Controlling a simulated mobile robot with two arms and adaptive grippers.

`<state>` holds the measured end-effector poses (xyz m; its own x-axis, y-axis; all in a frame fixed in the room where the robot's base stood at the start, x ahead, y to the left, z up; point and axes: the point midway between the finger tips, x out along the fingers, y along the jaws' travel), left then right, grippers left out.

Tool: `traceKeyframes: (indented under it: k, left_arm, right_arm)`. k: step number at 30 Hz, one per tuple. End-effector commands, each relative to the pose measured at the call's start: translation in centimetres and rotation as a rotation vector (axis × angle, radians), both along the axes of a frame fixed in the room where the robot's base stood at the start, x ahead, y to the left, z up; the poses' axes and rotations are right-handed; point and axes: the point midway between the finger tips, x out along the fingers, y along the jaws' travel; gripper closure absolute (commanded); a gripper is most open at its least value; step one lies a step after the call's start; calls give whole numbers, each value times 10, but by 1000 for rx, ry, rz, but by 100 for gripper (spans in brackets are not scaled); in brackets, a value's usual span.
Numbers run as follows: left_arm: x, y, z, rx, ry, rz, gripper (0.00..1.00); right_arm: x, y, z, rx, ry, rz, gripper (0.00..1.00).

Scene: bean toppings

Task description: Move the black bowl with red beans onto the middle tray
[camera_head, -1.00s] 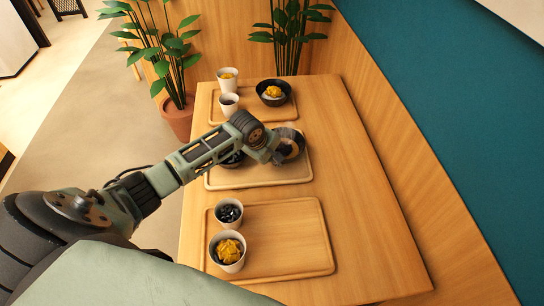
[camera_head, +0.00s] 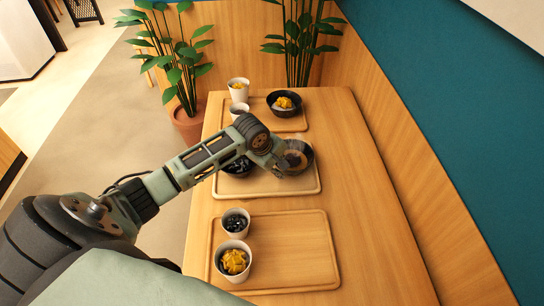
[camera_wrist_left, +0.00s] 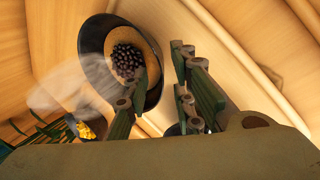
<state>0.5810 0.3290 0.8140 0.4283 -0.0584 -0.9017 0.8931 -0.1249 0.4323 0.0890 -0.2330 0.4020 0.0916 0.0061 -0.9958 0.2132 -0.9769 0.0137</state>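The black bowl with dark red beans (camera_head: 298,155) is at the right end of the middle tray (camera_head: 262,190); steam rises from it. In the left wrist view its beans (camera_wrist_left: 127,60) show inside the wide rim. My left gripper (camera_head: 277,166) is at the bowl's near left side. In the left wrist view the fingers (camera_wrist_left: 160,85) are apart, one over the bowl's inside and one outside, with the rim between them. I cannot tell whether they touch it. The bowl's underside is hidden. My right gripper is not in view.
The far tray (camera_head: 290,126) holds a black bowl with yellow topping (camera_head: 285,103) and two white cups. The near tray (camera_head: 300,250) holds two filled cups at its left; its right side is clear.

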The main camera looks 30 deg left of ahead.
Motion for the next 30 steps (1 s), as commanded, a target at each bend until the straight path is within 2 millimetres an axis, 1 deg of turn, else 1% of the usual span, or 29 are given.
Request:
traceKeyframes:
  k: [1,6,9,12,17,30]
  left_arm:
    - [-4,1,11,0,-4,-1,77]
    - [-20,3,43,1,-3,0,77]
    - [-27,4,57,-1,-2,0,77]
    - [-32,4,67,0,-1,0,77]
    - [-35,5,74,-1,-1,0,77]
    - [-35,5,74,-1,0,0,77]
  right_arm:
    - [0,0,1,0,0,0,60]
    - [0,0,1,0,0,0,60]
    - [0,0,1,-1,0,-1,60]
    - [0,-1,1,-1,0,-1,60]
    - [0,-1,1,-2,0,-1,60]
    - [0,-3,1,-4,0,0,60]
